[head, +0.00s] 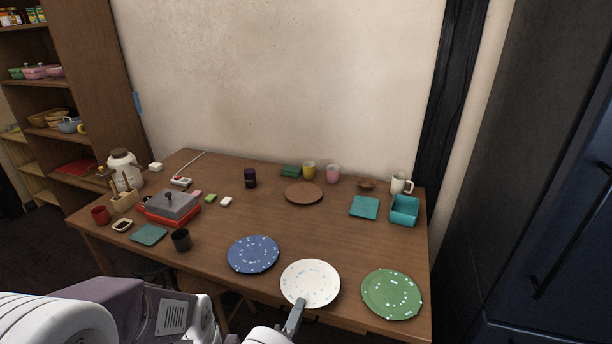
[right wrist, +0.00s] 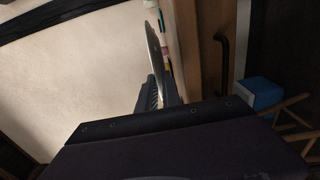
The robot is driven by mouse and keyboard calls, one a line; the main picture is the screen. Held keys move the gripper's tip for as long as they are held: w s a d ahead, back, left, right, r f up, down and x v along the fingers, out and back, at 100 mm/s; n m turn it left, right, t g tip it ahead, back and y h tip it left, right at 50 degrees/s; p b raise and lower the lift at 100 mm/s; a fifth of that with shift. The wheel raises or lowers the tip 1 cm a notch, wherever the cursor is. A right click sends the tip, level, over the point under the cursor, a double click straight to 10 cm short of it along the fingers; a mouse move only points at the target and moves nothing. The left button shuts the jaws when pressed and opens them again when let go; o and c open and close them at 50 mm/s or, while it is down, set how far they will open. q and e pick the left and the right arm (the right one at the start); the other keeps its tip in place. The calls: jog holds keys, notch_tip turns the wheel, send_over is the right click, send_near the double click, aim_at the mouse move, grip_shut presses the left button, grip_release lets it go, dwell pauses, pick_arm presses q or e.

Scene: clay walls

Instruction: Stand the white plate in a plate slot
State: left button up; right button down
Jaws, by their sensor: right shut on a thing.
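The white plate (head: 311,281) with pale blue specks is at the front edge of the table in the head view, face up. My right gripper (head: 296,314) is shut on its near rim. In the right wrist view the plate (right wrist: 154,45) shows edge-on, rising from between the dark fingers (right wrist: 157,92). I cannot tell whether the plate touches the table top. My left gripper is out of view. No plate slot can be made out in these views.
A blue speckled plate (head: 253,254) lies left of the white plate and a green one (head: 391,294) right of it. A brown plate (head: 304,193) lies farther back. A teal bin (head: 404,210) stands at the right. The wooden table (head: 300,230) is bare in its middle.

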aim_at(311, 306)
jog(key=d, duration=0.1)
jog(key=w+d+h, duration=0.1)
jog(key=d+m, duration=0.1)
jog(key=shift+w+d+r+g+h, duration=0.1)
jog(key=shift+w+r+g+h, duration=0.05)
jog(key=shift+r+g+h, duration=0.15)
jog(key=d, duration=0.2)
jog(key=d+m+g+h, duration=0.1)
jog(key=d, duration=0.1)
jog(key=d+h, duration=0.1)
jog(key=d, duration=0.1)
jog(key=shift+s+d+m, duration=0.25)
jog(key=shift+s+m, duration=0.15)
jog(key=s+d+r+m+g+h, duration=0.2)
jog(key=s+d+m+g+h, duration=0.4)
jog(key=d, duration=0.5)
notch_tip(311, 306, up, 10)
jog(key=n+t+y+p, duration=0.1)
jog(key=n+p, duration=0.1)
jog(key=p, duration=1.3)
jog(key=shift+s+f+t, duration=0.2)
jog(key=shift+s+t, duration=0.1)
jog(key=shift+s, duration=0.1)
